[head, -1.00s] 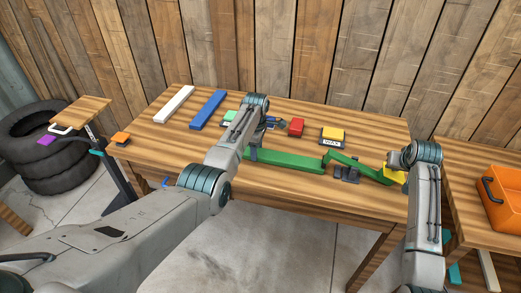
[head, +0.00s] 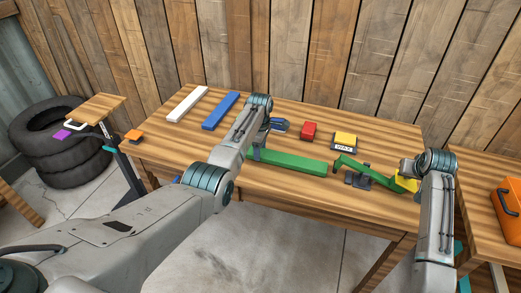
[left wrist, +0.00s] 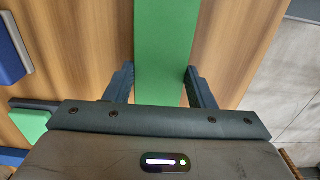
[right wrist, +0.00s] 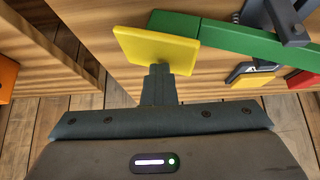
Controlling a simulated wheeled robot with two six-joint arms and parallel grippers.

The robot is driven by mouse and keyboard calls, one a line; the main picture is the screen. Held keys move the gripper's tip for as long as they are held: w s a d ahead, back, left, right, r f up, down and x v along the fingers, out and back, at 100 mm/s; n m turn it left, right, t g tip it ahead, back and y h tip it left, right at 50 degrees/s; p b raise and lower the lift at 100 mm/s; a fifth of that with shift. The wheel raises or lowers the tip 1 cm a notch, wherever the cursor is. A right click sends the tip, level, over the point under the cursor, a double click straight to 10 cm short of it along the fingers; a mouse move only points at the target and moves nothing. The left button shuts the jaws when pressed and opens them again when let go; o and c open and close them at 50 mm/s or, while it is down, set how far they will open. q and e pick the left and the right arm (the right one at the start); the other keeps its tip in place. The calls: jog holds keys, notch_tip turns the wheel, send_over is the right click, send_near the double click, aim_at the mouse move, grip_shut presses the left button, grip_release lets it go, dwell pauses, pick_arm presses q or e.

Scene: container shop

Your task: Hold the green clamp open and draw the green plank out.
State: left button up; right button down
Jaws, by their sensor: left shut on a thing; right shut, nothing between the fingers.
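The green plank (head: 295,162) lies along the table's front part. My left gripper (left wrist: 160,78) is shut on it, one finger against each side. In the head view my forearm hides those fingers. The green clamp (head: 376,174) stands right of the plank on a dark base (head: 358,180). Its lever tilts, left end raised and right end low. The plank's right end is just left of that raised end; a small gap seems to show. The clamp's yellow pad (right wrist: 155,50) is at the lever's right end. My right gripper (right wrist: 158,85) is shut and empty, its tips against the pad.
A blue plank (head: 221,111) and a white bar (head: 188,104) lie at the back left. An orange crate (head: 507,192) stands on the right table.

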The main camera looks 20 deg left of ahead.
pick_arm(q)
jog(key=shift+r, duration=3.4)
pick_arm(e)
jog(key=shift+f, duration=0.15)
jog(key=shift+a+r, duration=0.1)
jog(key=shift+r, duration=4.5)
